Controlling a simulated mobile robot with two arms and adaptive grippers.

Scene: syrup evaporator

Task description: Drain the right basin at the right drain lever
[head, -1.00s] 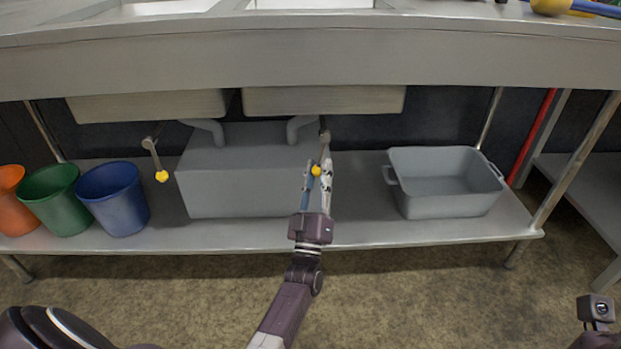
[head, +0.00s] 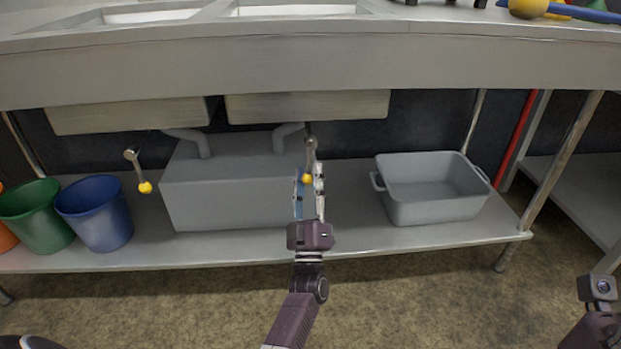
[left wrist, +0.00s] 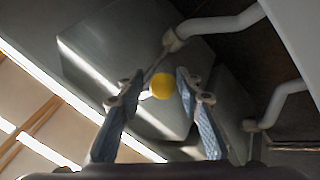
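The right drain lever (head: 310,152) hangs under the right basin (head: 307,105) and ends in a yellow knob (head: 307,179). My left gripper (head: 308,180) is at this lever, with its fingers pointing up around the knob. In the left wrist view the knob (left wrist: 162,86) shows between the two spread fingertips (left wrist: 152,88), with gaps on both sides. The left drain lever (head: 137,169), also yellow-tipped, hangs under the left basin (head: 130,115). My right gripper (head: 599,290) is at the lower right edge, away from the levers; its fingers are not clear.
A grey box (head: 235,195) with pipes stands behind the lever on the lower shelf (head: 350,235). A grey tub (head: 430,208) is to the right. Blue (head: 95,215) and green (head: 37,218) buckets stand at left. The counter edge (head: 300,65) overhangs the lever.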

